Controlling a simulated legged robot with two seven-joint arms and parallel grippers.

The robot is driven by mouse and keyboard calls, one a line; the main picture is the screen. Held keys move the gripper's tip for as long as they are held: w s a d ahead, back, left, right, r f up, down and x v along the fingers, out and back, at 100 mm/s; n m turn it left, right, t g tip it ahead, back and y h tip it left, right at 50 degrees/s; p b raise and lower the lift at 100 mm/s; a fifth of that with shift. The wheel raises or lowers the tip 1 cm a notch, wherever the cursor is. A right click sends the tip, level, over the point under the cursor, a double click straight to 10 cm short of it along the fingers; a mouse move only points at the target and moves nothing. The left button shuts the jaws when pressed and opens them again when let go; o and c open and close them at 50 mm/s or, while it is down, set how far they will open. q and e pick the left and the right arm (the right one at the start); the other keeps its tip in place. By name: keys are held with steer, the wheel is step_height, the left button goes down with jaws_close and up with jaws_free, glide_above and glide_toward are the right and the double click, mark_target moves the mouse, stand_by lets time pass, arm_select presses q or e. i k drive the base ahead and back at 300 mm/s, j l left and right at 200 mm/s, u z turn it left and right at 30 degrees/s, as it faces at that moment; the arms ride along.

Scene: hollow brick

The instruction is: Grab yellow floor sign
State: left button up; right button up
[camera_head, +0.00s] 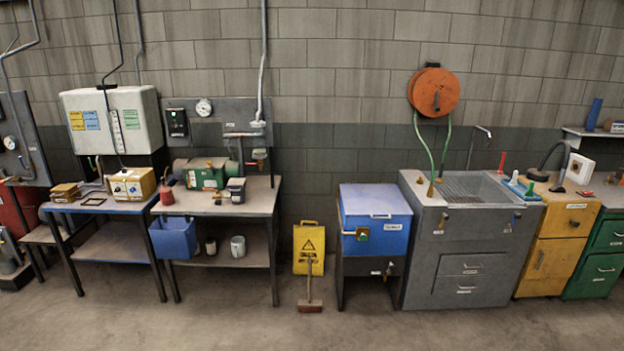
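The yellow floor sign (301,247) stands upright near the back wall, in the gap between a metal workbench and a blue-topped cabinet. It has a dark warning triangle on its face and a handle opening at its top. A small broom (310,304) stands in front of it, with its handle crossing the sign's face and its reddish head on the floor. Neither of my grippers shows in the head view.
The workbench (225,208) with a blue bin (174,238) is left of the sign. The blue-topped cabinet (375,216) and grey sink unit (465,245) are to its right. An orange hose reel (433,90) hangs above. The concrete floor (240,326) in front is clear.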

mark_target(309, 240)
steer(key=i+z, duration=0.15)
steer(key=i, duration=0.95)
steer(key=i+j+z, duration=0.15)
steer(key=i, duration=1)
steer(key=i+l+u, duration=0.45)
steer(key=i, duration=0.25)
steer(key=i+l+u, duration=0.45)
steer(key=i, duration=0.25)
